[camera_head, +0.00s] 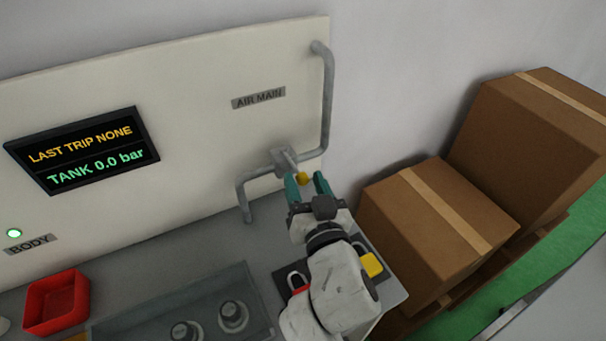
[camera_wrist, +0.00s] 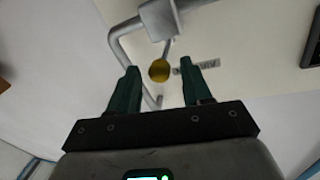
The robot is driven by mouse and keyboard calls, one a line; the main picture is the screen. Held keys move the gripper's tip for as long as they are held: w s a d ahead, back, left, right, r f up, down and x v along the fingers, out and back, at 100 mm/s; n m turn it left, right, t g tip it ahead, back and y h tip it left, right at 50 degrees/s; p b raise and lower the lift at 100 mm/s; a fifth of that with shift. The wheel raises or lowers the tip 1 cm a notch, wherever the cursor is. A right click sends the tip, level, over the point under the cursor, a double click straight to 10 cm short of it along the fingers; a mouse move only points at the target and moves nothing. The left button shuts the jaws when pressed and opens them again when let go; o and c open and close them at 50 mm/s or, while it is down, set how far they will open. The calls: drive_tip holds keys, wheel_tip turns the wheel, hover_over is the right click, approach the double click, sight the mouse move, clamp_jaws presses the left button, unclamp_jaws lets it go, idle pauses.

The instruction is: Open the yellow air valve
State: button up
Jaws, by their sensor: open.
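The yellow knob of the air valve (camera_head: 303,178) sits at the end of a short grey lever on a grey valve body (camera_head: 283,161), set in a grey pipe below the "AIR MAIN" label. In the wrist view the yellow knob (camera_wrist: 159,70) lies ahead, between the lines of the two fingers, with the valve body (camera_wrist: 161,18) above it. My gripper (camera_head: 308,182) is open with its green fingertips close to the knob, one on either side in the head view. The wrist view also shows my gripper (camera_wrist: 160,85) empty. Whether the fingers touch the knob cannot be told.
A dark display (camera_head: 83,150) reads "LAST TRIP NONE" and "TANK 0.0 bar". Cardboard boxes (camera_head: 437,230) stand right of the bench. A red bin (camera_head: 57,302), a clear-sided tray (camera_head: 215,312), a red padlock (camera_head: 297,281) and a yellow block (camera_head: 372,264) are on the bench.

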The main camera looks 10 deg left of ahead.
drive_tip(key=shift+x, duration=0.95)
clamp_jaws()
